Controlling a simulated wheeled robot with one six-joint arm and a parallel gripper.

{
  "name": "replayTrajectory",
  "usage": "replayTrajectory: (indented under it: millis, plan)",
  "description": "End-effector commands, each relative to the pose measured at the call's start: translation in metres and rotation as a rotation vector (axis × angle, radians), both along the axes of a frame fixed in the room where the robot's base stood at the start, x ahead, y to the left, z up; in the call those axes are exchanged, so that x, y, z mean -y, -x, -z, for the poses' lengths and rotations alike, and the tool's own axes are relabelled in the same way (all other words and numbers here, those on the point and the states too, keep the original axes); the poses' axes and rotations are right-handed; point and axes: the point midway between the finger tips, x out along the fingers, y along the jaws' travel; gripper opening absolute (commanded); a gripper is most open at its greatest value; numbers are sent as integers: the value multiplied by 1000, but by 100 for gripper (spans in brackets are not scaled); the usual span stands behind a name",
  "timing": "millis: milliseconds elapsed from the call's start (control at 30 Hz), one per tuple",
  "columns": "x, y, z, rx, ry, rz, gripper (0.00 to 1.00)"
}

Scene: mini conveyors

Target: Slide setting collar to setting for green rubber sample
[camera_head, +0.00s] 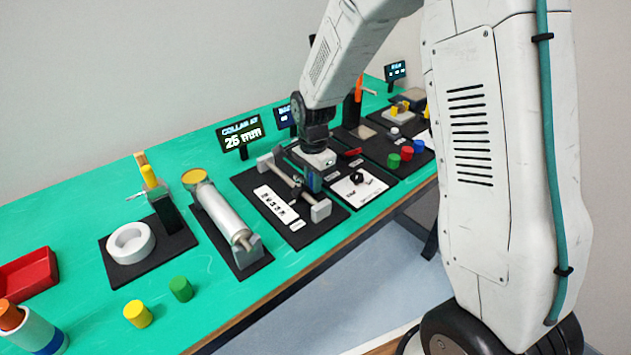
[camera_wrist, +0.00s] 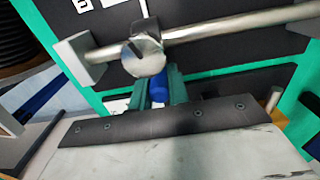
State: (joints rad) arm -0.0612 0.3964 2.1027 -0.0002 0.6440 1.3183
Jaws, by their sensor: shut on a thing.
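The setting collar (camera_wrist: 143,52) is a silver ring on a steel rod (camera_wrist: 215,29) in the wrist view. A blue knob (camera_wrist: 159,86) projects from the collar's side. My gripper (camera_wrist: 158,80) is shut on the blue knob, with one teal finger on each side. In the head view, my gripper (camera_head: 312,182) is over the rod (camera_head: 283,178), mostly hiding the collar. A white scale card (camera_head: 276,203) lies beside the rod; its markings are too small to read. A display (camera_head: 240,135) reads "COLLAR AT" and what looks like 25 or 26 mm. A green cylinder (camera_head: 181,289) stands on the bench.
Grey end blocks (camera_head: 321,209) hold the rod on a black base. A silver cylinder device (camera_head: 224,214) stands to its left and a white card with a black knob (camera_head: 357,179) to its right. A yellow cylinder (camera_head: 138,314) stands near the front.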

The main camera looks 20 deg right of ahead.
Motion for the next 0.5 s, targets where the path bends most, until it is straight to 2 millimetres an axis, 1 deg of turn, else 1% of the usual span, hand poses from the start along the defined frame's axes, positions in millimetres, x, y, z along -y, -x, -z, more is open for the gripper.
replayTrajectory:
  millis: [33, 100, 233, 333, 500]
  plan:
    - [-4, -11, 0, 3, 0, -1, 0]
    - [-8, -25, 0, 3, 0, -2, 0]
    - [-14, -45, 0, 3, 0, -2, 0]
    - [-16, -50, -1, 2, 0, -1, 0]
    - [-16, -51, -1, 3, 0, -1, 0]
